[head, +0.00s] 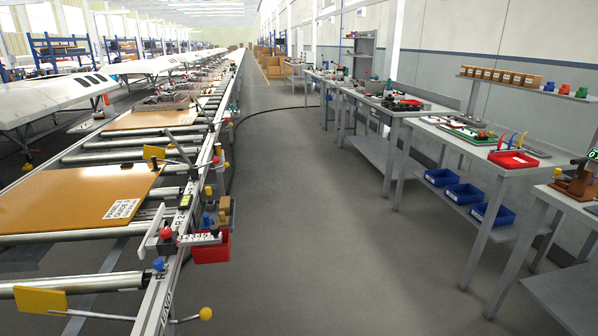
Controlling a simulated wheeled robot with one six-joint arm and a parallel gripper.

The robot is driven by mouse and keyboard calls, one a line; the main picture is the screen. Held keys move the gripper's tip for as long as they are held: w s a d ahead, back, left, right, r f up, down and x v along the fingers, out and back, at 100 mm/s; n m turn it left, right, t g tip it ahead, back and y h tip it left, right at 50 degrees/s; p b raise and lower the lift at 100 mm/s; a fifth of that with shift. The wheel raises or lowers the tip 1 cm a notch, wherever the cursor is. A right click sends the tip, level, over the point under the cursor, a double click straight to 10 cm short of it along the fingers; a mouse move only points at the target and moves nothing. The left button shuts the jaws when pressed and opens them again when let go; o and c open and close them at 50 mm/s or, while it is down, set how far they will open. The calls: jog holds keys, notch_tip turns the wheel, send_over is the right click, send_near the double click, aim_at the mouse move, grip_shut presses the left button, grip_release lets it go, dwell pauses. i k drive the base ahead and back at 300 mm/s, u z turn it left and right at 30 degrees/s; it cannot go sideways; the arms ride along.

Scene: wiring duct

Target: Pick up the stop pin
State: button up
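I cannot tell for certain which part is the stop pin. On the near end of the conveyor rail, a red round knob (166,234) stands on a grey fitting, and a smaller blue knob (158,264) sits lower on the rail. A pale strip with printed numbers (200,239) lies to the right of the red knob. More small blue and red parts (208,219) are just behind the strip. They are too small to make out clearly. My gripper is not in view.
The roller conveyor with brown boards (75,198) runs along the left. A red bin (211,248) hangs on its side. A lever with a yellow ball (205,313) juts into the aisle. The grey floor (300,220) is clear. Workbenches (480,150) with blue bins (465,192) line the right.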

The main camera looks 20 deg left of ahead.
aim_at(208, 192)
jog(key=z, duration=0.15)
jog(key=i, duration=2.15)
jog(key=u, duration=0.55)
jog(key=i, duration=1.1)
jog(key=u, duration=1.7)
jog(key=i, duration=0.75)
jog(key=u, duration=0.6)
